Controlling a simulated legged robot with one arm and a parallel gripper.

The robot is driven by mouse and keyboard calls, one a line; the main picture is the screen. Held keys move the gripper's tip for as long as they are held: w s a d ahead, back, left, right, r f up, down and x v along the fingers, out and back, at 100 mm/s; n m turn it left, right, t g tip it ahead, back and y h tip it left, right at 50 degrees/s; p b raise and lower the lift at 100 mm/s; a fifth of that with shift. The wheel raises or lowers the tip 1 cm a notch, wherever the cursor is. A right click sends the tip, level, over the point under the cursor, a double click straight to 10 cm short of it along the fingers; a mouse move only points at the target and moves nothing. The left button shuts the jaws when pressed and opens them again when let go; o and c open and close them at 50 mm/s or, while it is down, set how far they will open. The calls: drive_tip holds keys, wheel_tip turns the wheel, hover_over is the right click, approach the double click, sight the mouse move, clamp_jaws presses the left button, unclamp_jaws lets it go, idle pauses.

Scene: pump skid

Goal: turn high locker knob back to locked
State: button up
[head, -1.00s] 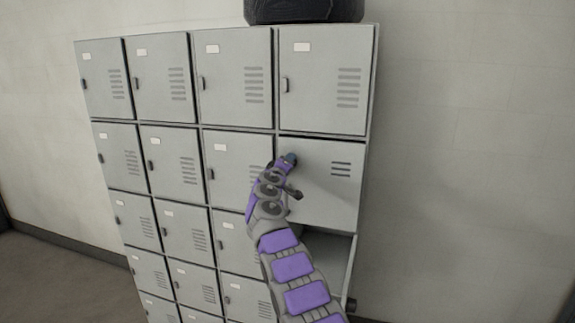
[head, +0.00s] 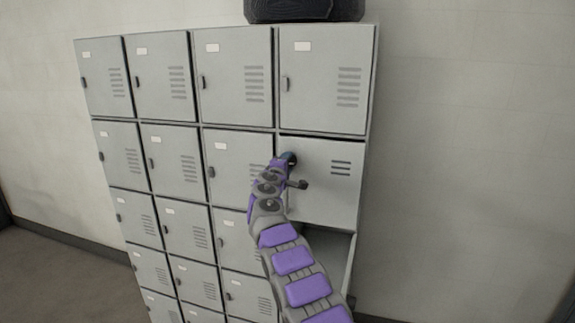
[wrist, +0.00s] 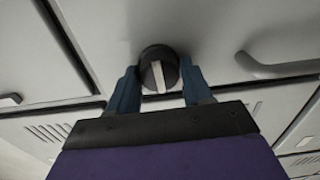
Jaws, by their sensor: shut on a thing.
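The locker knob (wrist: 158,70) is a round black knob with a pale bar across its face, seen in the wrist view on a grey locker door. The bar points nearly straight up and down in that view. My gripper (wrist: 160,85) has its two blue fingers on either side of the knob, shut on it. In the head view my gripper (head: 288,160) is at the upper left of the second-row door (head: 330,180) in the right column, and my arm hides the knob there.
A handle (wrist: 275,67) stands out from the door to the right in the wrist view. An open compartment (head: 335,265) lies below this door. A black object (head: 303,10) sits on top of the lockers. The wall to the right is clear.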

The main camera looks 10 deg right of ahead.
drive_tip(key=shift+a+f, duration=0.15)
drive_tip(key=o, duration=1)
drive_tip(key=shift+w+a, duration=0.15)
drive_tip(key=shift+s, duration=0.2)
drive_tip(key=shift+a+b+v, duration=0.2)
drive_tip(key=shift+b+v, duration=2.6)
drive_tip(key=shift+v, duration=5.75)
